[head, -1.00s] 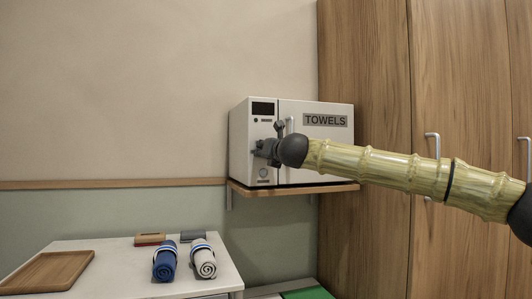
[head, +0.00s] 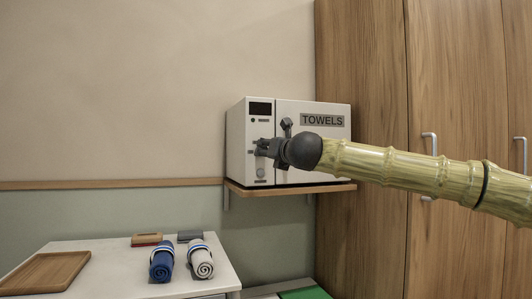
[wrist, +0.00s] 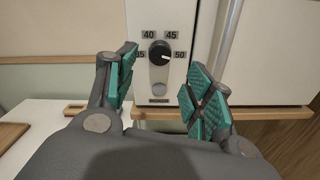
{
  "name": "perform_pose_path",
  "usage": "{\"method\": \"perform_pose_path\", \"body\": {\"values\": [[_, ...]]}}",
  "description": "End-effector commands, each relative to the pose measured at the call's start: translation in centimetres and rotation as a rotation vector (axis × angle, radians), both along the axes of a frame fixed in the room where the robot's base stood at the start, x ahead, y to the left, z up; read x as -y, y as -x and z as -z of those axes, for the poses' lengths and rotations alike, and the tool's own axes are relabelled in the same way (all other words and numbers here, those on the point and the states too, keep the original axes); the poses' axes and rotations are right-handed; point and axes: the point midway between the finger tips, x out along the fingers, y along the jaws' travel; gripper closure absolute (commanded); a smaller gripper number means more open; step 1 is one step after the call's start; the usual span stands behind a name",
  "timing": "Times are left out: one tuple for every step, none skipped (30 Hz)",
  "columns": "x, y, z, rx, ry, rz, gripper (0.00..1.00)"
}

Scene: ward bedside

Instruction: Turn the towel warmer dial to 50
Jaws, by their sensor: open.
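The white towel warmer (head: 236,150) sits on a wall shelf, with a dark display at the upper left of its front. In the wrist view its round black dial (wrist: 160,52) has the marks 35, 40, 45 and 50 around it. The dial's white pointer line points right, at or slightly below the 50 mark (wrist: 180,55). My gripper (wrist: 167,88) is open and empty, its green-padded fingers apart. The dial shows beyond the gap between them, clear of both fingers. In the head view my gripper (head: 260,148) is in front of the control panel and hides the dial.
The wooden shelf (head: 290,189) juts out under the warmer. A vertical door handle (wrist: 229,35) is right of the dial. Below left, a white table (head: 110,270) holds a wooden tray (head: 45,272) and rolled blue (head: 162,263) and white (head: 201,262) towels. Wooden cabinets (head: 362,90) stand right.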

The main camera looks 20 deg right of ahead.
Motion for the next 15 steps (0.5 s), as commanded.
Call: {"method": "perform_pose_path", "body": {"values": [[0.1,1.0,-0.1,0.001,-0.001,-0.001,0.48],[0.1,1.5,-0.1,0.002,0.000,-0.002,0.48],[0.1,2.1,-0.1,0.001,-0.001,-0.001,0.48],[0.2,2.5,0.0,0.001,-0.001,-0.001,0.48],[0.2,2.9,0.0,0.000,-0.001,0.000,0.48],[0.2,3.4,0.0,0.000,-0.001,0.000,0.48],[0.2,3.7,0.0,0.000,-0.001,-0.001,0.48],[0.2,4.0,0.0,0.000,-0.001,-0.001,0.48],[0.2,4.3,0.0,0.000,-0.001,-0.001,0.48],[0.2,4.5,0.0,0.000,-0.001,0.000,0.48],[0.2,4.7,0.0,0.000,-0.001,0.000,0.48],[0.3,4.8,0.0,0.000,-0.001,0.001,0.48],[0.3,4.9,0.1,-0.001,-0.001,0.001,0.48],[0.3,5.0,0.1,-0.001,-0.001,0.001,0.48],[0.3,5.1,0.1,-0.001,-0.001,0.001,0.48]]}}
